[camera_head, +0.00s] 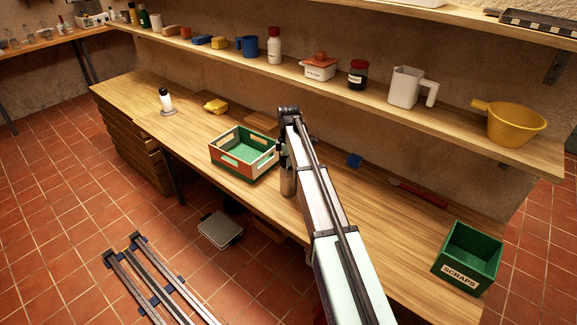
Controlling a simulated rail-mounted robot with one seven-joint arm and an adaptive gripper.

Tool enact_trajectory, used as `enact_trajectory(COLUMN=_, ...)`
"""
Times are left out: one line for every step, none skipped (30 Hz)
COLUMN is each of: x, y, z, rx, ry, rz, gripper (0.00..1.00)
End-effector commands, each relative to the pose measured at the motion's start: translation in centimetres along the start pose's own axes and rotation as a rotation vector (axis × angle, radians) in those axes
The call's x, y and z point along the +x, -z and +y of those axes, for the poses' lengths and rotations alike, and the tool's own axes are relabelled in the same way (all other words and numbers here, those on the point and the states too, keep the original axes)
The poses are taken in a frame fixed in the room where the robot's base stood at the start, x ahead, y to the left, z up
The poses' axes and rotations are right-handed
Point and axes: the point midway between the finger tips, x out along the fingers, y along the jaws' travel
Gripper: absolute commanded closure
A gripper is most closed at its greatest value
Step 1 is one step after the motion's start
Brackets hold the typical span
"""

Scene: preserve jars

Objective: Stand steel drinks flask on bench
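The steel drinks flask (287,184) appears as an upright grey metal cylinder directly below my gripper (285,162), just right of the green-and-orange crate. My arm hides part of its right side. My gripper points down at the flask's top; its fingers are too small and dark to show whether they close on it. The flask's base shows against the wooden bench (365,205) near the front edge; I cannot tell whether it touches the wood.
The crate (243,163) stands close left of the flask. A green scraps bin (468,258) stands at the right end, a red-handled tool (418,193) and blue block (354,160) at the back. A loaded shelf (440,125) overhangs the back.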

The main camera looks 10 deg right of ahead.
Motion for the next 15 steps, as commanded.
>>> enact_trajectory(x=0.0, y=0.0, z=0.0, rx=0.000, ry=0.000, rz=0.000, gripper=0.05)
enact_trajectory(x=0.0, y=0.0, z=0.0, rx=0.000, ry=0.000, rz=0.000, gripper=0.05)
enact_trajectory(x=0.0, y=0.0, z=0.0, rx=0.000, ry=0.000, rz=0.000, gripper=0.05)
enact_trajectory(x=0.0, y=0.0, z=0.0, rx=0.000, ry=0.000, rz=0.000, gripper=0.05)
enact_trajectory(x=0.0, y=0.0, z=0.0, rx=0.000, ry=0.000, rz=0.000, gripper=0.05)
enact_trajectory(x=0.0, y=0.0, z=0.0, rx=0.000, ry=0.000, rz=0.000, gripper=0.05)
enact_trajectory(x=0.0, y=0.0, z=0.0, rx=0.000, ry=0.000, rz=0.000, gripper=0.05)
enact_trajectory(x=-0.1, y=0.0, z=0.0, rx=0.000, ry=0.000, rz=0.000, gripper=0.05)
enact_trajectory(x=-0.2, y=0.0, z=0.0, rx=0.000, ry=0.000, rz=0.000, gripper=0.05)
enact_trajectory(x=-0.4, y=0.0, z=0.0, rx=0.000, ry=0.000, rz=0.000, gripper=0.05)
enact_trajectory(x=-0.5, y=0.0, z=0.0, rx=0.000, ry=-0.001, rz=0.000, gripper=0.05)
enact_trajectory(x=-0.7, y=0.0, z=0.1, rx=0.000, ry=-0.002, rz=0.000, gripper=0.05)
enact_trajectory(x=-1.0, y=0.0, z=0.1, rx=0.000, ry=-0.002, rz=0.000, gripper=0.05)
enact_trajectory(x=-1.4, y=0.0, z=0.1, rx=0.000, ry=-0.003, rz=0.000, gripper=0.05)
enact_trajectory(x=-1.9, y=0.0, z=0.1, rx=0.000, ry=-0.003, rz=0.000, gripper=0.05)
